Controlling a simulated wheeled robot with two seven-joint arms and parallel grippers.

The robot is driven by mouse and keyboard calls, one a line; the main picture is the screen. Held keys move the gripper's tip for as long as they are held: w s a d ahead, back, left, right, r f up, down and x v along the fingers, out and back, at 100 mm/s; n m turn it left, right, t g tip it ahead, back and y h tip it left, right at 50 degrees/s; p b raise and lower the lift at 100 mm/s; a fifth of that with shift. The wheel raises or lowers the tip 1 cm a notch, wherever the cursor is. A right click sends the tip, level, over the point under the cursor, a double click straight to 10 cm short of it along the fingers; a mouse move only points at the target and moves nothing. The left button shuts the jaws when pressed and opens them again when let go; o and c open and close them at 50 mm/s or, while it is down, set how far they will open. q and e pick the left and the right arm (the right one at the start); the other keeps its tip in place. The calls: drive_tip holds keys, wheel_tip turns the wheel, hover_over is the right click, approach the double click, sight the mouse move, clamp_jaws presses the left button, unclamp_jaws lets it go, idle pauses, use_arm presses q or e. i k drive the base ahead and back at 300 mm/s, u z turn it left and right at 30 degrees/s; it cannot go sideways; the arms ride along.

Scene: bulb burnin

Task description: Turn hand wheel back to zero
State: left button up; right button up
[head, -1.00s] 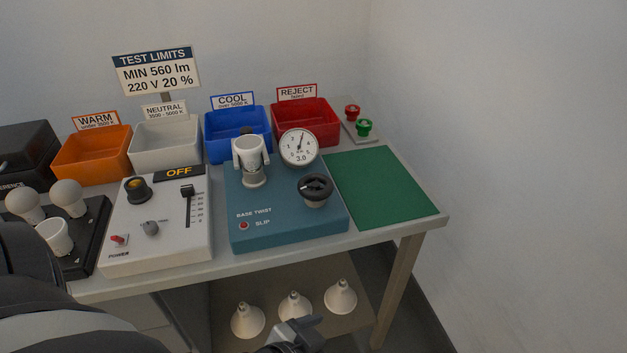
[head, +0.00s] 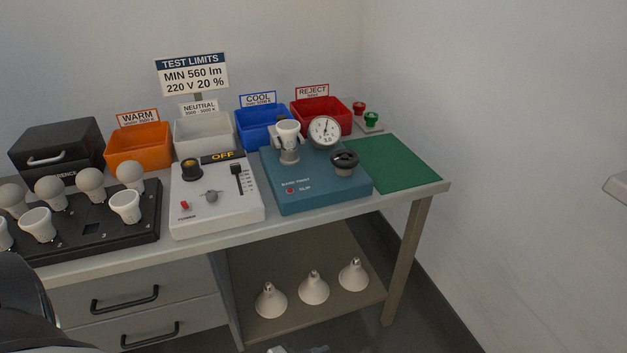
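The hand wheel (head: 344,160) is a black knob on the right of the blue BASE TWIST box (head: 325,193). A round white dial gauge (head: 325,131) stands behind it, its needle pointing roughly up; its number is too small to read surely. No gripper touches the wheel. Only a sliver of what looks like my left gripper (head: 298,349) shows at the bottom edge, well below the tabletop; its fingers are cut off. My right gripper is not in view.
A white OFF control box (head: 215,212) and black bulb rack (head: 100,235) stand left of the blue box. Bins line the back. A bare green mat (head: 392,165) lies right. White reflector bulbs (head: 314,288) sit on the lower shelf. A pale object (head: 616,188) juts in at right.

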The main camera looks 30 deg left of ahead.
sight(344, 158)
drive_tip(key=z, duration=0.2)
drive_tip(key=k, duration=0.35)
drive_tip(key=u, duration=1.25)
